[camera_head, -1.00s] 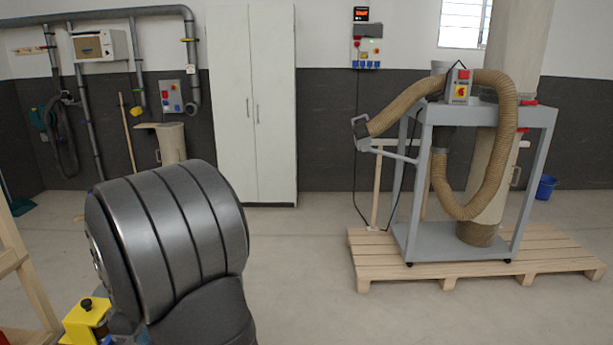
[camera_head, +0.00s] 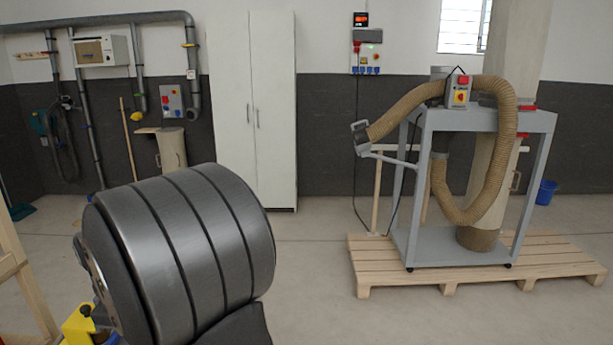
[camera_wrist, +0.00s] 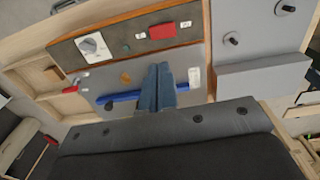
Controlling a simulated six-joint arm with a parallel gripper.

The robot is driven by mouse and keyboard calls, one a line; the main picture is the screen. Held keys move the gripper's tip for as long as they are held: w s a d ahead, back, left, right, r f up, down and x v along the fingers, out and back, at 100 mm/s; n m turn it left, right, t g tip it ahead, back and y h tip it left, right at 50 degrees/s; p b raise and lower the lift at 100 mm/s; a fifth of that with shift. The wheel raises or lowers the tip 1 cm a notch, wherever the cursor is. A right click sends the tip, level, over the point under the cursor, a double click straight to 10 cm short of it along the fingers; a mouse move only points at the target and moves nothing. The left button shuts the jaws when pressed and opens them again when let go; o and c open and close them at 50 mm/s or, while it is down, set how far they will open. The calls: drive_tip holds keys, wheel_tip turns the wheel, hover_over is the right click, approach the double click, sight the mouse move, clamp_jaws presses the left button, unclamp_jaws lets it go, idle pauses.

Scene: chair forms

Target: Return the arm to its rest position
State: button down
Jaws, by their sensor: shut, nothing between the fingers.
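In the wrist view my gripper (camera_wrist: 160,70) shows as two blue-grey fingers side by side, closed together and holding nothing. The fingers overlap the view of a wooden-framed workbench with a grey surface (camera_wrist: 120,78), and a blue bar (camera_wrist: 118,97) shows beside them. I cannot tell how far the fingertips are from these. In the head view my large grey arm joint fills the lower left; my gripper is out of that view.
In the wrist view a red item (camera_wrist: 163,31) and a white dial (camera_wrist: 93,45) lie beyond the fingers. In the head view a wooden pallet (camera_head: 470,275) carries a grey frame with a hose (camera_head: 495,170). A white cabinet (camera_head: 253,120) stands at the wall. Open floor lies between.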

drive_tip(key=shift+t, duration=0.3)
drive_tip(key=r, duration=0.1)
drive_tip(key=s+r, duration=0.1)
drive_tip(key=r, duration=0.2)
drive_tip(key=shift+s+a+r, duration=0.1)
drive_tip(key=shift+s, duration=0.3)
